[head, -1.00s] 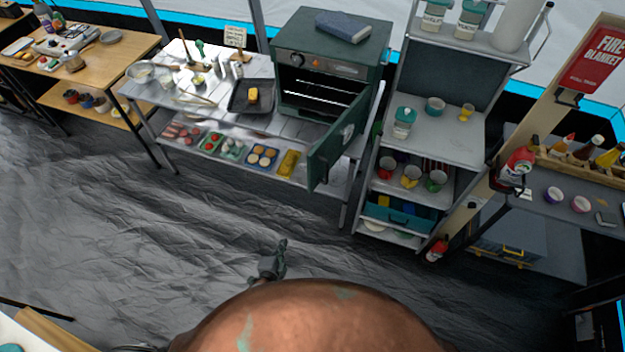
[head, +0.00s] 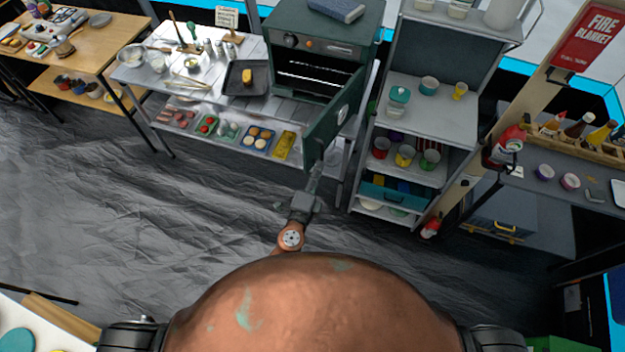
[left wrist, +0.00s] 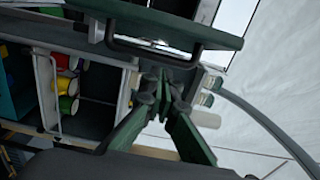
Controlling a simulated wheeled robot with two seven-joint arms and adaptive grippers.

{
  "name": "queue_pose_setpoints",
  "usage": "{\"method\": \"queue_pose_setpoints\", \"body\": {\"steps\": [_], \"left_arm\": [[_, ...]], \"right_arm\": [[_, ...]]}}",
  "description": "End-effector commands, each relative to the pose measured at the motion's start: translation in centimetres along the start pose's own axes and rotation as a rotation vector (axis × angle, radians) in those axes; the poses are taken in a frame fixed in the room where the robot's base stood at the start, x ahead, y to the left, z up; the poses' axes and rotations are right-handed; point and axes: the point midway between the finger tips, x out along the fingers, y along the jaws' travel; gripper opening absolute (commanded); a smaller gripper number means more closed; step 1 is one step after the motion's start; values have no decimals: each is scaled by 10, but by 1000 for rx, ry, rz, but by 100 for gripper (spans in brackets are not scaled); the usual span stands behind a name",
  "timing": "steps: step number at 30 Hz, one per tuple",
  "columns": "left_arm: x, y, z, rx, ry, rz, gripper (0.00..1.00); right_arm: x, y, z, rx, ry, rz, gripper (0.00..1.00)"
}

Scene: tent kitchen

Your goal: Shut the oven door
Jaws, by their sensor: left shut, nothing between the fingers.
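The green oven (head: 345,52) stands on the metal table with its cavity and wire racks showing. Its door (head: 322,128) stands open, swung out from the right side of the opening toward me. In the left wrist view the door (left wrist: 190,32) crosses the top, with its dark bar handle (left wrist: 150,52) below. My left gripper (head: 318,168) is shut and empty, its tips close by the door's lower outer corner. In the left wrist view the shut gripper (left wrist: 166,78) points up near the handle; I cannot tell whether it touches. My right gripper is out of view.
A shelf unit (head: 430,110) with cups and jars stands close to the right of the door. A black tray (head: 237,82) and utensils lie on the table left of the oven. The dark floor (head: 150,215) in front is clear.

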Motion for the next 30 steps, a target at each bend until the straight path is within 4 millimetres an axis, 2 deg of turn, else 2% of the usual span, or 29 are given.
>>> {"method": "queue_pose_setpoints", "body": {"steps": [1, 3, 9, 24, 30], "left_arm": [[11, -2, -1, 0, 1, -1, 0], [11, 0, 15, 4, -1, 1, 0], [16, 0, 34, 1, 1, 1, 0], [16, 1, 41, -1, 0, 2, 0], [20, 5, 52, 0, 24, 2, 0]], "right_arm": [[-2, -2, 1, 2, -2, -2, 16], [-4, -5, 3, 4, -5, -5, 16], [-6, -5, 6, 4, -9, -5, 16], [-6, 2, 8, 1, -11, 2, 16], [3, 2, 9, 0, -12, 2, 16]]}}
